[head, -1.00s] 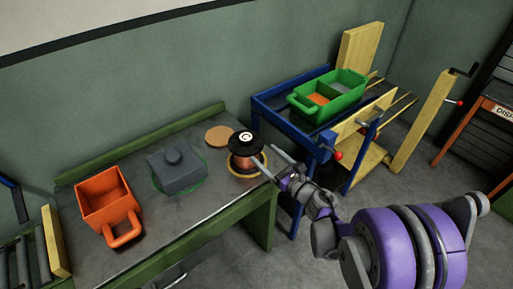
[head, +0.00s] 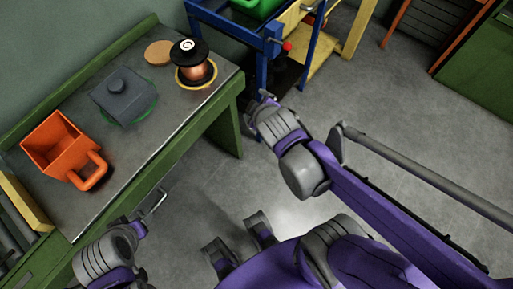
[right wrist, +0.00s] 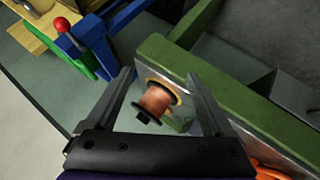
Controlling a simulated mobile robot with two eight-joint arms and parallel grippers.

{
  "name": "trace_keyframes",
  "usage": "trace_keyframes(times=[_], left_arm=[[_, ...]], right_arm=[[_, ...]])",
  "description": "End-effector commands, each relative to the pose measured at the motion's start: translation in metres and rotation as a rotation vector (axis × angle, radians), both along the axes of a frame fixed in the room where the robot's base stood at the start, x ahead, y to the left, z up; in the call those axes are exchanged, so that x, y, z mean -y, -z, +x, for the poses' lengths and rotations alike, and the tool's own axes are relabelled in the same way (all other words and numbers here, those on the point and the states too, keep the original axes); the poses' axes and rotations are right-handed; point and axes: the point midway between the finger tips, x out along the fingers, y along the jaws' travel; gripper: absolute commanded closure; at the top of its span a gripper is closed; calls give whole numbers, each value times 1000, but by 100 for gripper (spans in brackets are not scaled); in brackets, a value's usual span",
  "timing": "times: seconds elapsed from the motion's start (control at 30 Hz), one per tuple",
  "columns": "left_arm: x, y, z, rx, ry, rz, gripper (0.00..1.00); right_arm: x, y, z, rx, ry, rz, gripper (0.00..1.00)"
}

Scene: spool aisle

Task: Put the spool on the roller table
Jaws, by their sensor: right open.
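The copper-coloured spool (head: 194,70) stands upright on the green-framed bench (head: 168,118), inside a yellow ring, with a black top flange. My right gripper (head: 263,97) is beyond the bench's right end, apart from the spool; its fingers are hard to make out in the head view. In the right wrist view its jaws (right wrist: 158,75) are open and empty, with the spool (right wrist: 157,100) seen beyond and between the fingers. The roller table (head: 12,238) is partly in view at the left edge, with grey rollers and a yellow end board.
A grey knobbed block (head: 122,95), an orange handled bin (head: 62,150) and a tan disc (head: 158,52) are on the bench. A blue stand (head: 235,30) with a green tray (head: 256,6) is behind. Open floor lies right of the bench.

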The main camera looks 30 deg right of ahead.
Motion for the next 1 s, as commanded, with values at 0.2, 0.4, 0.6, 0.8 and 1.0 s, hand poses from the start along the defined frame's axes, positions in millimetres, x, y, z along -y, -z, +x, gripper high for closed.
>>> trace_keyframes(times=[0.2,0.4,0.6,0.8,1.0], left_arm=[[0,0,0,0,0,0,36],[0,0,0,0,0,0,36],[0,0,0,0,0,0,36],[0,0,0,0,0,0,36],[0,0,0,0,0,0,36]], right_arm=[[-53,36,-86,-242,297,445,13],[-64,41,-103,-299,363,522,13],[-63,41,-102,-297,361,519,13],[-63,41,-102,-296,361,518,13],[-63,41,-102,-295,360,517,13]])
